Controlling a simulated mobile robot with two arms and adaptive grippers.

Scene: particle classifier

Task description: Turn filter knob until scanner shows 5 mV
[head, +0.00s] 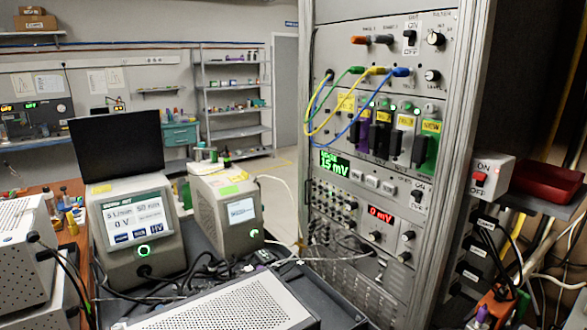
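The tall instrument rack (464,95) stands right of centre. Its green display (335,161) appears to read 15 mV. A red display (380,215) lower on the rack reads 0 mV. More knobs sit by the red display, such as a right-hand knob (408,236). The labels are too small to tell which is the filter knob or which display is the scanner's. Neither of my grippers can be made out in the head view.
Yellow, green and blue cables (345,120) loop across the rack front. A red-switch box (492,175) and red tray (546,182) are at right. Two screen instruments, a left one (140,238) and a smaller one (232,210), stand on the cable-strewn bench at left.

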